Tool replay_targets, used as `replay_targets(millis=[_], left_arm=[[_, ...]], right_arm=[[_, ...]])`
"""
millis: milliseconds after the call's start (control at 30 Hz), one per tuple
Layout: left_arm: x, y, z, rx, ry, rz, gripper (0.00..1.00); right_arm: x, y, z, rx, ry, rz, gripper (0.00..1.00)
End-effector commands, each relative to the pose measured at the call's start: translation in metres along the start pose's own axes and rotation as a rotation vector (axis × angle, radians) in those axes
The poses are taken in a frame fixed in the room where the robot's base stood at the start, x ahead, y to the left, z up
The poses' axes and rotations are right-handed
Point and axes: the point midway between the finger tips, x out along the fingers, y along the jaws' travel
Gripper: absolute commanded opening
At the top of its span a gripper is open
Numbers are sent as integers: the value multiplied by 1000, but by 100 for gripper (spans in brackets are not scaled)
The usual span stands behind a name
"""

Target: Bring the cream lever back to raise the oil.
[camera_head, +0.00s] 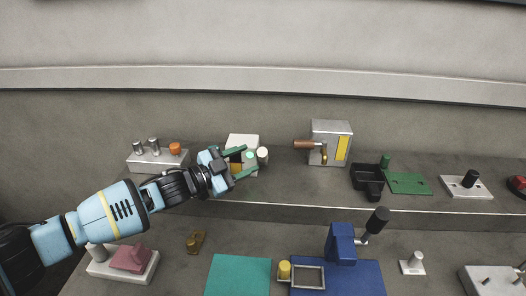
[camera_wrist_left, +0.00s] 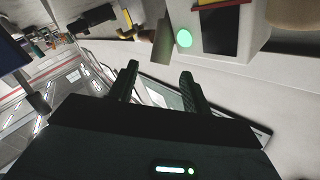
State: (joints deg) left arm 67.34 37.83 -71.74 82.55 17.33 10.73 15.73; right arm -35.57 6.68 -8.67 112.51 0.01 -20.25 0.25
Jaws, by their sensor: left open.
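A white box (camera_head: 243,140) stands on the back shelf, with a cream knob (camera_head: 262,153) at its right side that I take as the lever's end. The wrist view shows the box (camera_wrist_left: 255,42) at the top, with a lit green light (camera_wrist_left: 184,38) and a dark window (camera_wrist_left: 222,32). A tan rounded shape (camera_wrist_left: 295,12) at the upper right may be the knob. My left gripper (camera_head: 250,158) is open in front of the box, partly covering it, its fingertips just left of the knob. The fingers (camera_wrist_left: 160,72) are empty in the wrist view. My right gripper is not in view.
A grey box with a brown handle (camera_head: 306,144) stands to the right on the shelf. A grey block with an orange knob (camera_head: 175,148) is at left. A black tray (camera_head: 368,180) and green plate (camera_head: 409,183) lie farther right. Several fixtures, including a blue one (camera_head: 341,245), stand lower in front.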

Motion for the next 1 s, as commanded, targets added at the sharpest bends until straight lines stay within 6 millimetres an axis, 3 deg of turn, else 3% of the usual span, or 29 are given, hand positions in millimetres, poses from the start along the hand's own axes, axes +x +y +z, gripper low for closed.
replay_targets(millis=[200, 400, 800, 1000], left_arm=[[35, 1, 0, 0, 1, 1, 49], [56, 1, 0, 0, 0, 1, 49], [62, 0, 0, 0, 0, 1, 49], [62, 0, 0, 0, 0, 0, 22]], right_arm=[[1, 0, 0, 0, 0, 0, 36], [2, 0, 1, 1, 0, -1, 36], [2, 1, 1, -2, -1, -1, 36], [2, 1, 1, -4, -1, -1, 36]])
